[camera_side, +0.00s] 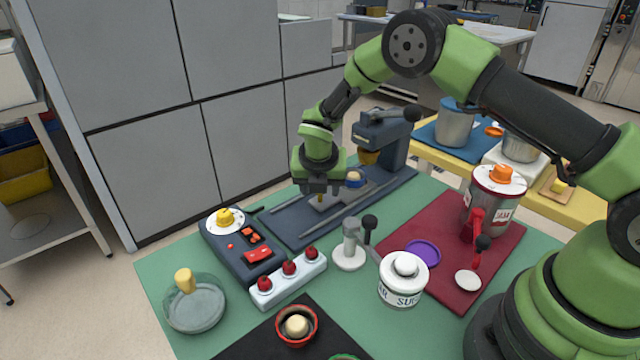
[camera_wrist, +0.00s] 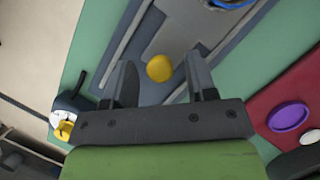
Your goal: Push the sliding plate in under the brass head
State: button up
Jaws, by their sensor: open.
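The sliding plate (camera_side: 329,203) is grey and lies between two rails on a dark blue base; it also shows in the wrist view (camera_wrist: 185,28). A yellow knob (camera_wrist: 159,68) stands at its near end. A small blue-rimmed cup (camera_side: 355,178) sits at its far end. The brass head (camera_side: 369,157) hangs from the blue press body at the back, beyond the cup. My gripper (camera_side: 320,194) points down over the knob end. In the wrist view its open fingers (camera_wrist: 160,64) stand either side of the knob; contact cannot be told.
The dark blue control box (camera_side: 242,247) with a dial stands left of the base. A white strip with red knobs (camera_side: 289,276) and a grey lever stand (camera_side: 349,253) are in front. A dark red mat (camera_side: 448,285) with a canister lies right.

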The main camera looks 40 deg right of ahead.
grip_shut()
jog(key=shift+d, duration=2.45)
grip_release()
jog(key=v, duration=1)
